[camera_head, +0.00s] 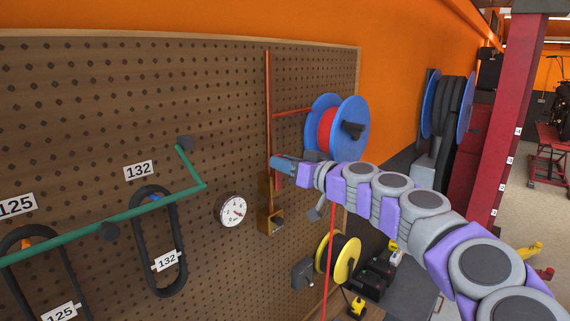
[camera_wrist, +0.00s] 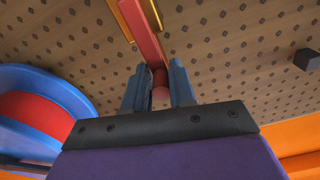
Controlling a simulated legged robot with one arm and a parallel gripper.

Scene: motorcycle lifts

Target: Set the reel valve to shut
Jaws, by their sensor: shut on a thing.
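The blue-flanged reel with red hose (camera_head: 327,130) hangs on the pegboard wall, right of a vertical copper pipe (camera_head: 268,95) with a side branch to the reel. My gripper (camera_head: 281,163) is at the pipe, left of and below the reel. In the wrist view its blue fingers (camera_wrist: 158,90) are shut around the end of a red lever (camera_wrist: 148,40), which looks like the valve handle. The lever runs up and slightly left beside a yellow metal strip (camera_wrist: 122,20).
Below my gripper are a brass-coloured bracket (camera_head: 271,221) and a round gauge (camera_head: 233,211). A green pipe (camera_head: 130,211) and black loops are at the left. A yellow reel (camera_head: 346,258) is lower right of the gripper. A red post (camera_head: 508,120) stands at the right.

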